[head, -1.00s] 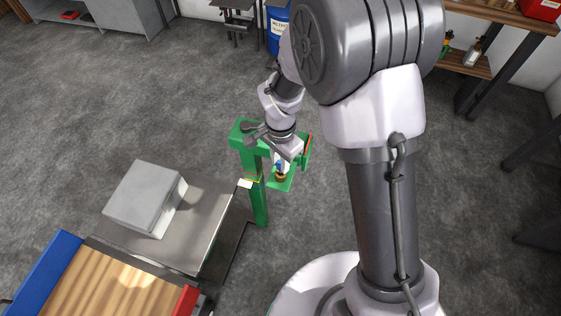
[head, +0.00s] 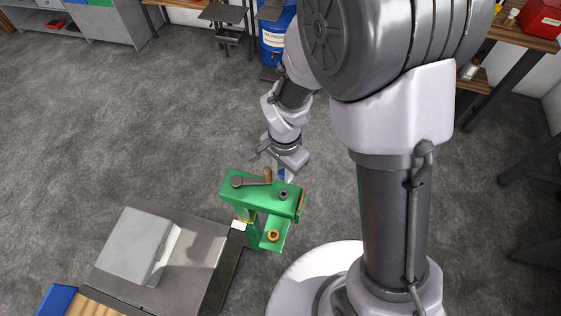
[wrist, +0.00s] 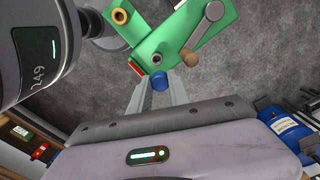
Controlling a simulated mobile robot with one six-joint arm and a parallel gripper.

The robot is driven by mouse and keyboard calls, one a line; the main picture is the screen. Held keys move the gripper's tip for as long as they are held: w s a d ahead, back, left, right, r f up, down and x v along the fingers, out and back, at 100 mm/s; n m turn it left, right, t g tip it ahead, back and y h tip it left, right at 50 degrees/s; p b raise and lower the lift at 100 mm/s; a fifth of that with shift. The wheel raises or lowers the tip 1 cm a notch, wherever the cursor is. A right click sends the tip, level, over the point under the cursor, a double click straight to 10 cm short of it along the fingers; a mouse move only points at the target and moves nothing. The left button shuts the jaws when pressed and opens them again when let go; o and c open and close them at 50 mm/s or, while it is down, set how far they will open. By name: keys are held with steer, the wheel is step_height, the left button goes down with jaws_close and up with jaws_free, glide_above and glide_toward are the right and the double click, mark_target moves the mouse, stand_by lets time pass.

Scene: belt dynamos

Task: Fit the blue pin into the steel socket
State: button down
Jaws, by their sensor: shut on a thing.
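The blue pin (wrist: 160,82) is between the tips of my gripper (wrist: 161,94), which is shut on it. In the head view the pin (head: 281,174) shows as a small blue patch under my gripper (head: 284,170), just behind the green stand. What looks like the steel socket (head: 284,194) is a dark ring on the stand's top. In the wrist view that dark ring (wrist: 157,59) lies just beyond the pin. The pin is apart from it; its lower end is hidden.
The green stand (head: 232,190) has a crank (head: 250,181) with a wooden knob (head: 267,174) on top. A brass ring (head: 274,235) sits on its lower plate. A grey box (head: 138,246) stands on the bench at left. Open floor lies behind the stand.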

mark_target(283, 180)
steer(key=shift+s+a, duration=0.1)
steer(key=shift+s, duration=0.45)
step_height(283, 180, down, 6)
steer(key=b, duration=0.6)
steer(key=shift+r, duration=0.1)
steer(key=shift+b, duration=0.7)
stand_by(0.9)
steer(key=shift+f+b, duration=0.35)
steer(key=shift+f, duration=0.1)
steer(key=shift+f+b, duration=1.25)
steer(key=c, duration=1.1)
jaws_free()
steer(key=shift+c, duration=0.2)
steer(key=shift+r, duration=0.1)
